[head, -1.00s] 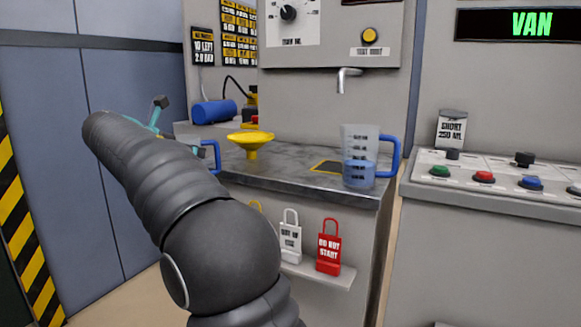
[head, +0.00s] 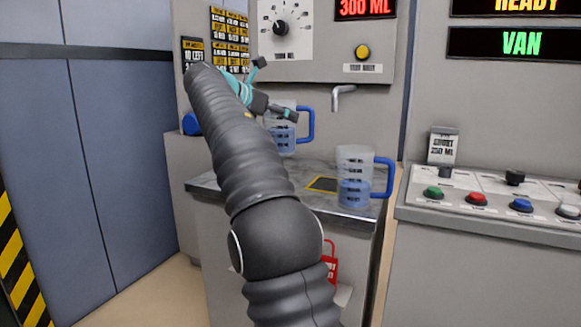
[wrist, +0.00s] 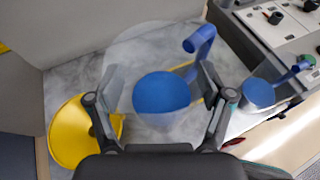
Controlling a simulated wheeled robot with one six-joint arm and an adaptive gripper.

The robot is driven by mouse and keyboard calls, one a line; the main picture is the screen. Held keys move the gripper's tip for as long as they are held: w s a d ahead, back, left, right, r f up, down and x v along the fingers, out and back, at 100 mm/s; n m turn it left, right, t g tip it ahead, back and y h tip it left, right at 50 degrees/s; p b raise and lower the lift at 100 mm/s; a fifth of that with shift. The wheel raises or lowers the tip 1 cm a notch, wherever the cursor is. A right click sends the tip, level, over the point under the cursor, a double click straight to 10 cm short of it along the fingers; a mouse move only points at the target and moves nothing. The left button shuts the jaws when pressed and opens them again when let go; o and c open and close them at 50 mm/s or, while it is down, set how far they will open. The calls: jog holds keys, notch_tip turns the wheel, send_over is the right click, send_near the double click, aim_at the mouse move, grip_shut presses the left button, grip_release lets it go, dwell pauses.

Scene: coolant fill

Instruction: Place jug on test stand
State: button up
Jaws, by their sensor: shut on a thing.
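My gripper (head: 282,112) is shut on a clear jug (head: 284,138) with a blue handle and blue liquid. This jug is held upright above the bench, left of the metal spout (head: 341,94). In the wrist view, my gripper's fingers (wrist: 157,82) lie on either side of the jug (wrist: 160,92), seen from above. A second, similar jug (head: 352,190) with blue liquid stands at the bench's right end.
The grey bench top (head: 300,200) is partly hidden by my arm. A yellow funnel (wrist: 70,130) shows in the wrist view. The dial panel (head: 320,40) overhangs the bench; a display reads 300 ML. A button console (head: 500,190) stands at right, with a sign on it.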

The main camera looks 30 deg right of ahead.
aim_at(280, 149)
jog(key=shift+f, duration=4.45)
jog(key=shift+f, duration=0.15)
jog(key=o, duration=1.5)
jog(key=shift+f, duration=0.1)
jog(key=shift+a+r, duration=0.1)
jog(key=shift+r, duration=0.15)
jog(key=v, duration=1.1)
jog(key=shift+s+a+r, duration=0.2)
jog(key=shift+a+r, duration=0.05)
jog(key=shift+a, duration=0.05)
